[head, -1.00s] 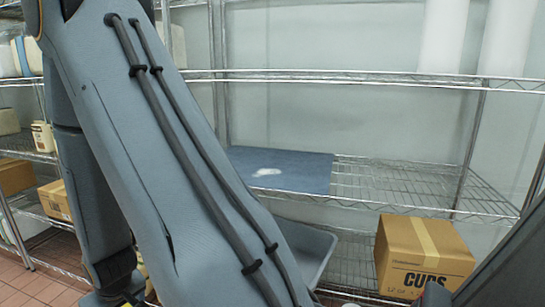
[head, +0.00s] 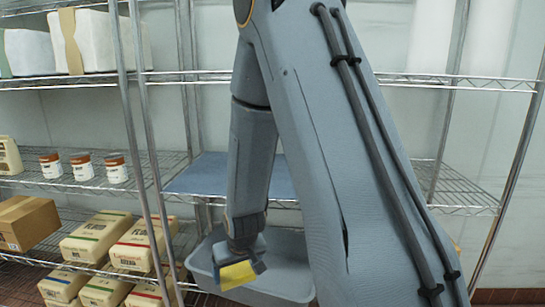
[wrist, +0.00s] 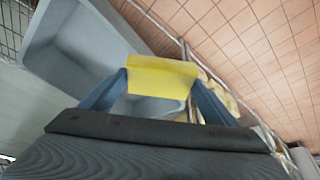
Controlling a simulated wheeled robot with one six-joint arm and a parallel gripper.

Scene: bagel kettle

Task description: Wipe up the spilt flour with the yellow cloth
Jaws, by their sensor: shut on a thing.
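My gripper (head: 243,260) is shut on the yellow cloth (head: 237,275). The cloth also shows in the wrist view (wrist: 162,77), stretched between the two blue fingers. The gripper hangs low, in front of a grey bin, and apart from the blue mat (head: 202,178) on the middle wire shelf. The mat lies flat, and my arm covers much of it. No white flour shows on its visible part; the rest of it is hidden behind my arm.
The grey bin (head: 283,288) stands below the mat's shelf and also shows in the wrist view (wrist: 72,35). A metal upright (head: 140,150) stands left of my gripper. Flour bags (head: 98,238), a cardboard box (head: 27,222) and several jars (head: 83,166) fill the left shelves.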

